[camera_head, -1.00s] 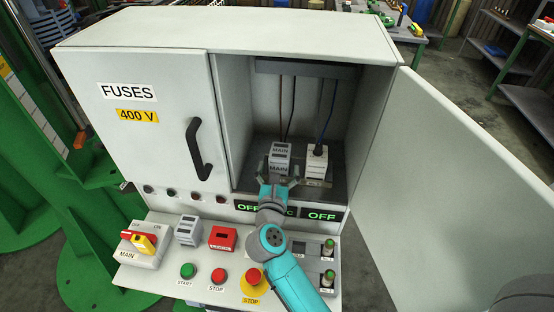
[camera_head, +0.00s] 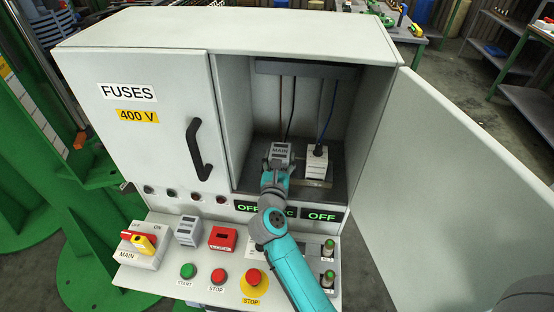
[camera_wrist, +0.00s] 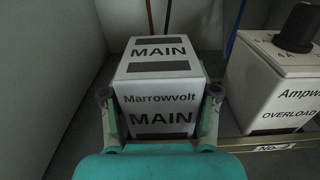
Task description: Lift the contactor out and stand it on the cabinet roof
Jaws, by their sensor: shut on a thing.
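The contactor (camera_head: 279,152) is a pale grey block with dark bands marked MAIN. It stands upright inside the open right bay of the cabinet. In the wrist view the contactor (camera_wrist: 160,75) shows "Marrowvolt" on its front, with a finger pressed at each side. My gripper (camera_head: 277,168) is shut on it, and its fingers show in the wrist view (camera_wrist: 160,115). The contactor's base is hidden behind my gripper. The cabinet roof (camera_head: 230,35) is flat, pale and bare.
A white overload unit with a black knob (camera_head: 316,162) stands close to the right of the contactor; it fills the right of the wrist view (camera_wrist: 285,85). Wires hang behind. The open door (camera_head: 460,180) stands at right. A control panel (camera_head: 205,278) juts out below.

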